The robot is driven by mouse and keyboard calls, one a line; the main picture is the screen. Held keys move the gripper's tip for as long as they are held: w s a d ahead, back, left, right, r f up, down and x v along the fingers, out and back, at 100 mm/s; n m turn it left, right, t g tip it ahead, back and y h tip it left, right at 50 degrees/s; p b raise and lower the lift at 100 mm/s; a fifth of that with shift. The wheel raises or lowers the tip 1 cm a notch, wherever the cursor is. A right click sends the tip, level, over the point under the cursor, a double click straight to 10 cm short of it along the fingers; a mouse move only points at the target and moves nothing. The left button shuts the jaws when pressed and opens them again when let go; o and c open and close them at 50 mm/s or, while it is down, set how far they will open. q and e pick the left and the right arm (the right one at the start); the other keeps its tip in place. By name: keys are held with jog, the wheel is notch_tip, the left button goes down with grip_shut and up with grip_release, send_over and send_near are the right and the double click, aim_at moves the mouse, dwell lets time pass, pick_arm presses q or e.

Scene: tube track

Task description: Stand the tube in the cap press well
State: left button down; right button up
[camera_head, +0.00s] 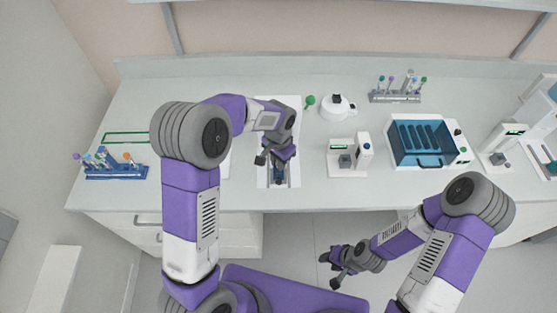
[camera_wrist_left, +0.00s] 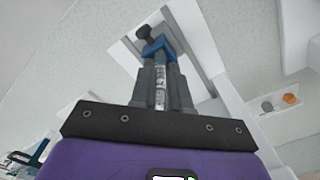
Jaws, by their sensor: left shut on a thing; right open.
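My left gripper (camera_head: 278,168) is shut on a slim, clear, speckled tube (camera_wrist_left: 160,96), whose length shows between the two grey fingers in the left wrist view. The fingers point at a blue fitting (camera_wrist_left: 158,47) with a dark knob (camera_wrist_left: 146,33) beside it. The fitting stands on a white base plate (camera_head: 264,178), under the gripper in the head view. The fingers hide the tube's far end, and I cannot tell whether it is inside the fitting. My right gripper (camera_head: 329,270) is open and empty, low in front of the bench.
A blue rack (camera_head: 115,172) with colourful-topped tubes stands at the left. A white device with a grey block (camera_head: 347,160), a round white device (camera_head: 337,108), a blue-lidded box (camera_head: 424,142) and a grey rack (camera_head: 395,96) stand to the right.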

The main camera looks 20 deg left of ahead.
pick_arm(q)
jog(key=shift+f, duration=0.1)
jog(key=c, duration=1)
grip_release()
jog(key=shift+c, duration=0.2)
notch_tip(320, 180, up, 8)
jog(key=shift+f+p, duration=0.15)
jog(key=shift+p, duration=0.2)
jog(key=shift+f, duration=0.1)
